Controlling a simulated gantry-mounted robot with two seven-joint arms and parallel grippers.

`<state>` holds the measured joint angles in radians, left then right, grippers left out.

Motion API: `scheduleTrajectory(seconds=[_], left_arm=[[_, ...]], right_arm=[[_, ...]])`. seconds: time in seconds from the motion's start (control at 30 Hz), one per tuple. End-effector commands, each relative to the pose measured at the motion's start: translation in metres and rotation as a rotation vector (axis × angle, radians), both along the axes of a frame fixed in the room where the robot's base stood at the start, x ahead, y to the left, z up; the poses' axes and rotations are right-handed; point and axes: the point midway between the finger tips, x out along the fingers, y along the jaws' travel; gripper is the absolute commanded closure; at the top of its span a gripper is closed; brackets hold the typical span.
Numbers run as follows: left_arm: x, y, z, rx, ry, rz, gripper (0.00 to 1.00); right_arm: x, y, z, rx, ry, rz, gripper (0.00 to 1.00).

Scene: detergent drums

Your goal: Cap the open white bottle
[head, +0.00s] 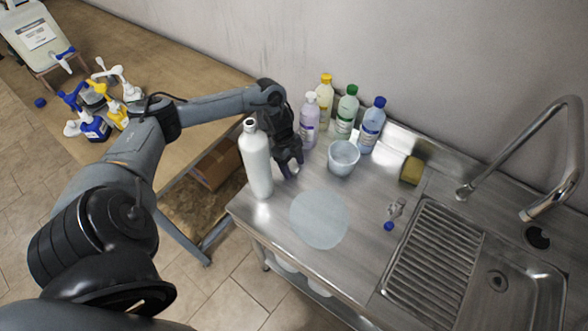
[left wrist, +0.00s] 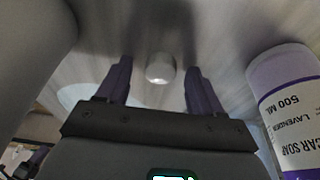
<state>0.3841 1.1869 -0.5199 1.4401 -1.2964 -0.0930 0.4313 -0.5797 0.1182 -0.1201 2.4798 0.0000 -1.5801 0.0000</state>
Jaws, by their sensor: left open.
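The tall white bottle (head: 257,165) stands upright near the left end of the steel counter, its narrow neck bare at the top. In the left wrist view, a large pale shape at the left edge looks like this bottle (left wrist: 28,50). My left gripper (head: 290,168) points down just right of the bottle, open. In the left wrist view a small white cap (left wrist: 160,68) shows on the counter, between and beyond the two open purple fingers (left wrist: 157,85), not gripped. The cap is hidden in the head view. My right gripper is out of view.
A lavender soap bottle (head: 309,120) stands close behind my left gripper. Yellow (head: 325,97), green-capped (head: 346,112) and blue-capped (head: 371,126) bottles line the wall. A cup (head: 343,158), round mat (head: 319,219), sponge (head: 412,170) and sink (head: 500,285) lie rightward.

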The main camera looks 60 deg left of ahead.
Motion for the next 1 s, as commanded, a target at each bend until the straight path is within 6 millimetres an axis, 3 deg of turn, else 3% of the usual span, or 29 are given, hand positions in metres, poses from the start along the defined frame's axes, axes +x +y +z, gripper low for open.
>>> scheduleTrajectory(seconds=[0.27, 0.6, 0.67, 1.0], left_arm=[[-0.0001, 0.0003, 0.0004, 0.000, 0.000, 0.000, 0.34], [-0.0001, 0.0004, 0.0006, 0.000, 0.000, 0.001, 0.86], [-0.0001, 0.0004, 0.0006, 0.000, 0.000, 0.001, 0.93], [0.0001, 0.0005, 0.0023, 0.000, -0.001, 0.000, 0.93]], right_arm=[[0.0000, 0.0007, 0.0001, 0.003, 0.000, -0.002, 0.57], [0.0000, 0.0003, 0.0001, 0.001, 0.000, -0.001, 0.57], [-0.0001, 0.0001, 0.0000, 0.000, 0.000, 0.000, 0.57], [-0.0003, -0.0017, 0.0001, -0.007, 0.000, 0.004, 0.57]])
